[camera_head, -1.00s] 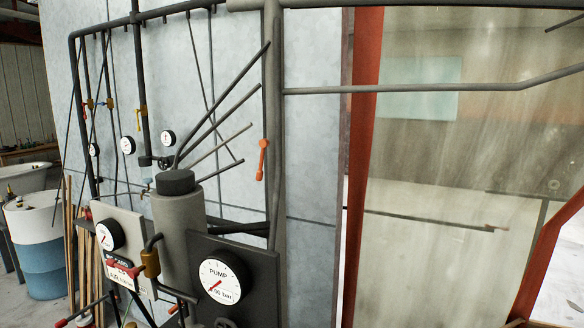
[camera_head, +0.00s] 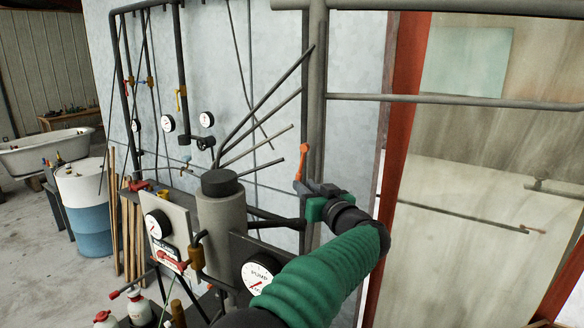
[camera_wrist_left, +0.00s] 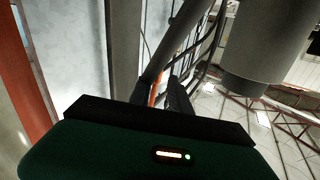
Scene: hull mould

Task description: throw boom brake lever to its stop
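The boom brake lever (camera_head: 304,163) is a small orange handle on the grey upright post, right of the pump cylinder. It stands nearly upright, tilted slightly. My left gripper (camera_head: 308,187) is at the lower end of the lever, at the front of the post. Its dark fingers look apart. In the left wrist view, a strip of the orange lever (camera_wrist_left: 155,92) shows by the fingers (camera_wrist_left: 164,92). I cannot tell whether a finger touches it. My green left forearm hides part of the post and the pump panel. My right gripper is not in view.
The grey pump cylinder (camera_head: 221,211) with a dark cap stands left of the gripper, with several thin rods above it. The pump gauge (camera_head: 258,274) is partly hidden by my arm. A red-orange beam (camera_head: 402,110) stands to the right. A horizontal pipe (camera_head: 450,100) crosses above.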

